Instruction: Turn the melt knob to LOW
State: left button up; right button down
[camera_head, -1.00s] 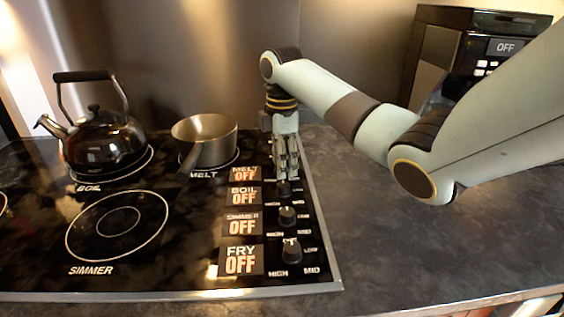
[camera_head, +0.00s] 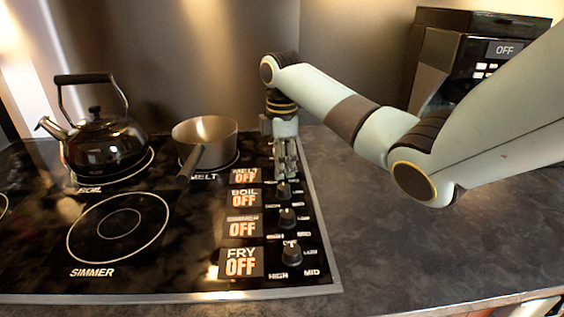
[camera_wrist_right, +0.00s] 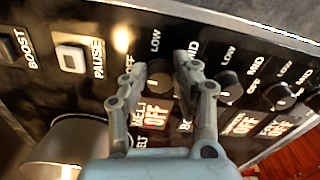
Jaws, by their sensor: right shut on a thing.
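The melt knob (camera_wrist_right: 160,78) is a dark round knob between the two fingers of my right gripper (camera_wrist_right: 162,62) in the wrist view. The gripper is shut on it. In the head view my right gripper (camera_head: 286,172) points down at the top of the knob column and hides the melt knob. The melt display (camera_head: 245,176) beside it reads OFF. It also shows in the wrist view (camera_wrist_right: 156,115). A LOW mark (camera_wrist_right: 155,41) is printed near the knob. My left gripper is not in view.
Below are the boil knob (camera_head: 284,190), simmer knob (camera_head: 287,217) and fry knob (camera_head: 291,254), with displays reading OFF. A saucepan (camera_head: 205,145) stands on the melt burner and a kettle (camera_head: 105,140) on the boil burner.

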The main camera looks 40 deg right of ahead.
jog(key=m+p, duration=0.2)
jog(key=p, duration=0.1)
jog(key=m+p, duration=0.2)
jog(key=p, duration=0.1)
jog(key=m+p, duration=0.3)
jog(key=shift+s+r, duration=0.1)
jog(key=shift+r, duration=0.15)
jog(key=m+p, duration=0.2)
jog(key=m, duration=0.1)
jog(key=shift+a+f+p, duration=0.1)
jog(key=shift+p, duration=0.3)
jog(key=shift+f+m+p, duration=0.1)
jog(key=shift+m+p, duration=0.7)
jog(key=shift+m, duration=0.8)
jog(key=c, duration=1)
grip_release()
notch_tip(320, 180, up, 12)
jog(key=shift+f, duration=0.1)
